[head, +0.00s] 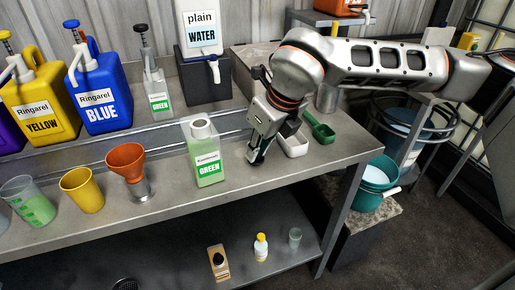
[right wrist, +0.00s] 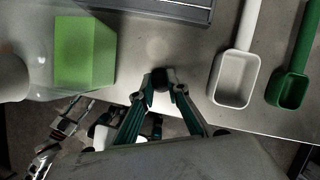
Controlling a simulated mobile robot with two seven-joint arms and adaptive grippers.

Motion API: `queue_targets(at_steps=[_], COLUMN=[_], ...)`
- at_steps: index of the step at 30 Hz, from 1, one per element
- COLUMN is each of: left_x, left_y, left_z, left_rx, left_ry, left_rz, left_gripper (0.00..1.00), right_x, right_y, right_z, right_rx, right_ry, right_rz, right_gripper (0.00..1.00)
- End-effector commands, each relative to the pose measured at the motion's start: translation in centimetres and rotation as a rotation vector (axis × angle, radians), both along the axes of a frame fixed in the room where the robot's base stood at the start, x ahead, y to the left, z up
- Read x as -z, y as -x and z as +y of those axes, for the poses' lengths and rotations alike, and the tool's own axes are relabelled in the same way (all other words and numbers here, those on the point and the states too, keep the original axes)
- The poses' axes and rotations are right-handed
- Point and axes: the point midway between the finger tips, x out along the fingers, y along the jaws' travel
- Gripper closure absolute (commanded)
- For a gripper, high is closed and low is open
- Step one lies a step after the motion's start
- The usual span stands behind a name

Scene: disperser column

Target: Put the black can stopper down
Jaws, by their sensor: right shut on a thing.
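My right gripper (head: 257,157) points down over the front part of the steel bench, just right of the green-filled can (head: 208,168). In the right wrist view its fingertips (right wrist: 159,88) are shut on the small black stopper (right wrist: 159,76). The stopper is hard to make out in the head view. I cannot tell whether it touches the bench top. The can stands upright with a white neck on top and a "GREEN" label; its green body (right wrist: 84,50) also shows in the right wrist view. My left gripper is not in view.
A white scoop (head: 293,145) and a green scoop (head: 322,131) lie right of the gripper. An orange funnel (head: 126,160), a yellow cup (head: 82,190) and a clear beaker (head: 28,200) stand left. The bench's front edge is close.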

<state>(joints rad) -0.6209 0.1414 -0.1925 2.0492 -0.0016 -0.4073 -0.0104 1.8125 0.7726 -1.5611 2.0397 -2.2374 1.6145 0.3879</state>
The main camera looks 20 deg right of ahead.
Motion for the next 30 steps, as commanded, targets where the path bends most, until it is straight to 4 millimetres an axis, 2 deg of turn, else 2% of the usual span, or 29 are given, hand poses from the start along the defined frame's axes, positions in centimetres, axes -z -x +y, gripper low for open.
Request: queue_targets(at_steps=[6,7,9,18,22,26,30], left_x=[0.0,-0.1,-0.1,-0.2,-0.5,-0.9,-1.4], left_y=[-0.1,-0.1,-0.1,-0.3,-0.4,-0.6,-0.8], left_z=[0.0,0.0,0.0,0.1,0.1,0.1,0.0], left_rx=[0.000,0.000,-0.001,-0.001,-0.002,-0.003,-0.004], left_ry=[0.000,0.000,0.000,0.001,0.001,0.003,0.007], left_rz=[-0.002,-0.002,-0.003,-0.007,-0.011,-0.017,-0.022], left_gripper=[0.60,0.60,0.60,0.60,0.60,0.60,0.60], right_x=[0.3,0.3,0.2,0.2,-0.5,-2.3,-5.1], right_y=[0.0,0.0,0.0,0.0,0.0,0.6,1.7], right_z=[0.0,0.0,0.0,0.0,0.0,-0.3,-0.8], right_rx=[0.000,0.000,0.000,0.000,0.000,0.001,0.000], right_ry=[0.000,0.000,0.000,0.000,0.000,-0.001,-0.001], right_rz=[0.001,0.000,0.000,0.000,-0.003,-0.007,-0.008], right_gripper=[0.94,0.82,0.68,0.68,0.68,0.68,0.68])
